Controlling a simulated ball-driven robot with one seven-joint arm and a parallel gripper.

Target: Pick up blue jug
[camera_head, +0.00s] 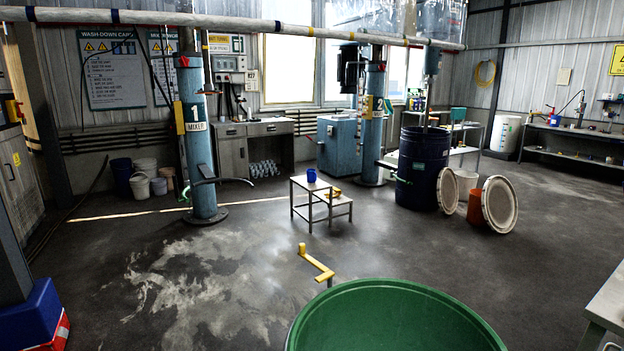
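A small blue jug (311,175) stands upright on the top step of a low two-step stool (323,200) in the middle of the room. The stool has pale treads and thin dark legs. The jug is small in the picture, and its handle is hard to make out. A small yellow object (333,191) is at the stool's lower step. My gripper is not seen in this view.
A large green round drum (390,318) fills the bottom centre, with a bent yellow bar (318,265) beyond it. A blue column (197,140) stands left of the stool, a dark blue drum (423,165) right. Wet floor (240,250) is open before the stool.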

